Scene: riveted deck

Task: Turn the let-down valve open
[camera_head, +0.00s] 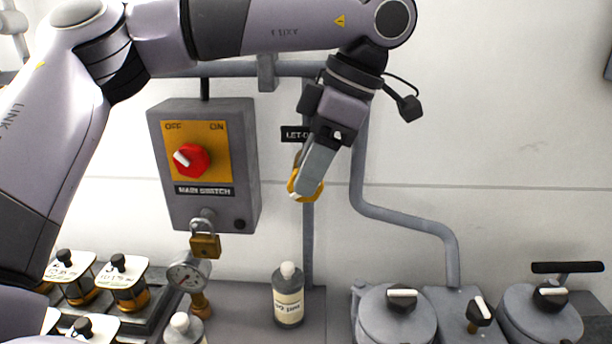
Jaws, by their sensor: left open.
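The let-down valve's yellow handle (293,183) shows on the pipe at the wall, below a dark label (294,134) whose visible letters begin "LET-D". My left gripper (307,188) reaches down from the upper right in front of the handle. Its fingers are open and overlap the handle in the picture. The gripper covers much of the handle and the end of the label. I cannot tell whether the fingers touch the handle. My right gripper is out of view.
A main switch box (252,165) with a red knob (191,160) and a padlock (205,245) hangs left of the valve. A labelled bottle (288,305) stands below. A gauge (188,275), jars (125,285) and lidded grey pots (395,322) line the bench.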

